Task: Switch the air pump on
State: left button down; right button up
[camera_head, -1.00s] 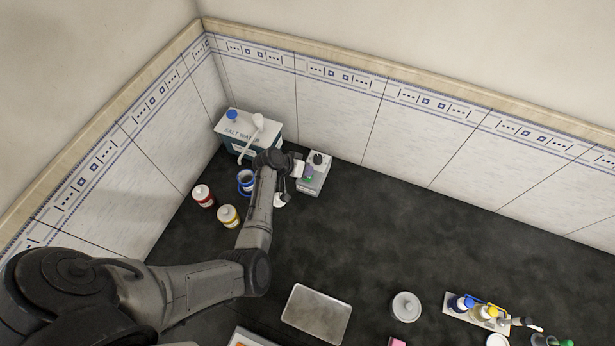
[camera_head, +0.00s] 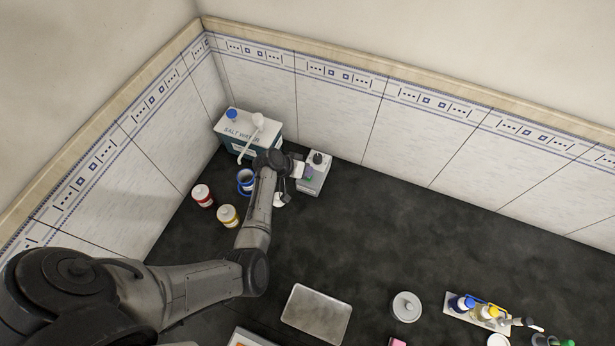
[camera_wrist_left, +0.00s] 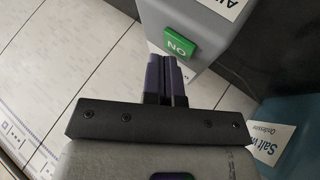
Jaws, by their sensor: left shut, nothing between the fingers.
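The air pump (camera_head: 318,162) is a grey box with a black knob on top, near the back wall in the head view. In the left wrist view its grey casing (camera_wrist_left: 207,18) shows part of a white label and a green button (camera_wrist_left: 180,43) with white letters, ON, upside down. My left gripper (camera_head: 304,173) is at the pump's left side. In the left wrist view its two dark fingers (camera_wrist_left: 164,62) are pressed together and empty, with the tips right beside the button. I cannot tell whether they touch it. My right gripper is not in view.
The salt water tank (camera_head: 247,130) stands left of the pump. A blue-rimmed container (camera_head: 245,179), a red-banded bottle (camera_head: 203,195) and a yellow-banded bottle (camera_head: 228,215) stand near my left arm. A metal tray (camera_head: 316,314) lies in front. The bench right of the pump is clear.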

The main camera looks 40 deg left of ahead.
pick_arm(q)
jog(key=shift+f, duration=0.2)
dwell(0.5)
jog(key=shift+r, duration=0.1)
jog(key=shift+r+p, duration=0.5)
jog(key=shift+p, duration=0.1)
notch_tip(320, 180, up, 6)
jog(key=p, duration=0.6)
dwell(0.4)
